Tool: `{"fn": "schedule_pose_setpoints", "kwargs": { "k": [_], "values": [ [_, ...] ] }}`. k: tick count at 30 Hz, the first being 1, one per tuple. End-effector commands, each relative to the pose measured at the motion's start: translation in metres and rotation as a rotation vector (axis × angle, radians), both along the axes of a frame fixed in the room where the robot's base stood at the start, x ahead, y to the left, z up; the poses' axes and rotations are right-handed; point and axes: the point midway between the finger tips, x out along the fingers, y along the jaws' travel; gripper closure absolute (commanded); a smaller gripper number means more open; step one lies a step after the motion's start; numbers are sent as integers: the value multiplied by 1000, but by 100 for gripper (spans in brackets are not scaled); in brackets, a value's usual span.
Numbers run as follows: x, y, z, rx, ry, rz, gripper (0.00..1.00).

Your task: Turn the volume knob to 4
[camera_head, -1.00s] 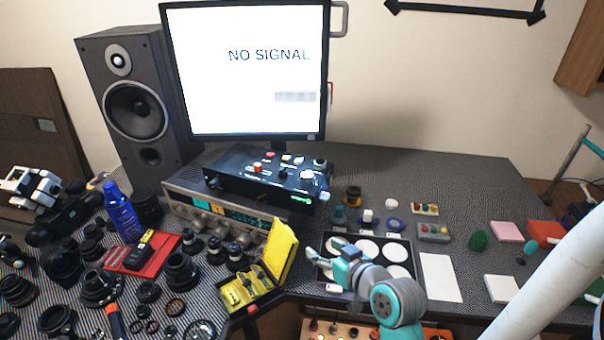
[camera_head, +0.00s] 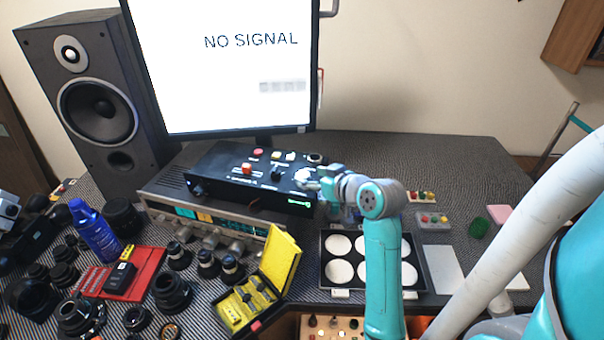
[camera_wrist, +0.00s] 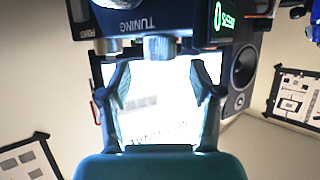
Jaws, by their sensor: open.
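A black control box (camera_head: 232,185) with buttons and knobs on top sits on a silver receiver (camera_head: 160,205). A black knob (camera_head: 277,173) stands on the box's top. I cannot tell which knob is the volume knob. My gripper (camera_head: 308,180) is at the box's right end. In the wrist view, my gripper (camera_wrist: 162,85) is open with nothing between its fingers. A grey knob (camera_wrist: 160,46) by the label TUNING is just above the gap, with another knob (camera_wrist: 108,46) to its left. No knob's setting is readable.
A monitor (camera_head: 230,110) stands behind the box, a speaker (camera_head: 98,105) to the left. A yellow case (camera_head: 280,262) lies open in front. A tray of white discs (camera_head: 325,280) is below my arm. Lens parts crowd the left; the table's back right is clear.

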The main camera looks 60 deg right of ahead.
Motion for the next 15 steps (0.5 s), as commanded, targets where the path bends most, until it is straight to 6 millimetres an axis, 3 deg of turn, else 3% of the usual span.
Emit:
{"fn": "schedule_pose_setpoints", "kwargs": {
  "k": [6,15],
  "values": [
    [29,-10,-13,1,1,2,36],
    [42,-15,-18,0,-1,0,36]
  ]
}}
